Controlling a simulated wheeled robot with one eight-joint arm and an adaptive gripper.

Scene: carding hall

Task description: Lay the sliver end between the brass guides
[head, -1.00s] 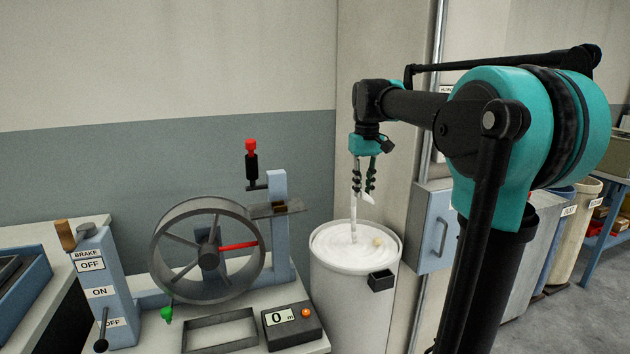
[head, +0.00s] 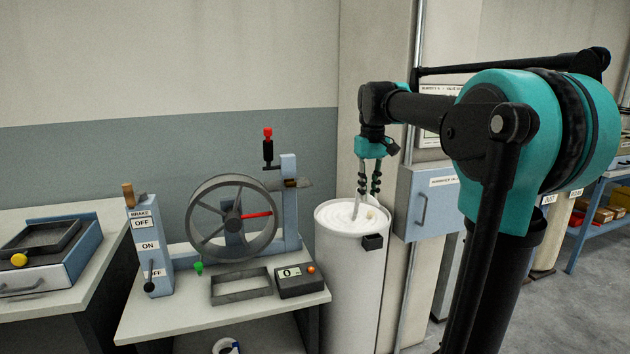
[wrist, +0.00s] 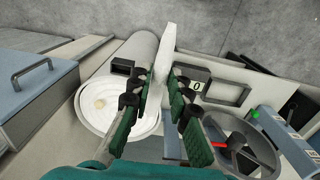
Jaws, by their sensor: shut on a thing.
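The white sliver (wrist: 168,45) runs between the fingers of my gripper (wrist: 161,95) in the wrist view, and its free end sticks out past the tips. In the head view my gripper (head: 369,192) points down at the white can (head: 348,270), with its tips overlapping the far side of the can's rim. It is shut on the sliver. Coiled white sliver (head: 345,214) fills the can's top. A small brownish part (head: 291,184), perhaps the brass guides, sits on the blue post (head: 289,222) beside the wheel (head: 190,232); I cannot make out separate guides.
The bench (head: 170,320) left of the can holds a brake box (head: 150,262), an empty grey frame (head: 241,298) and a counter (head: 300,286) reading 0. A blue wall cabinet (head: 428,212) is right of the can. A drawer unit (head: 45,270) stands far left.

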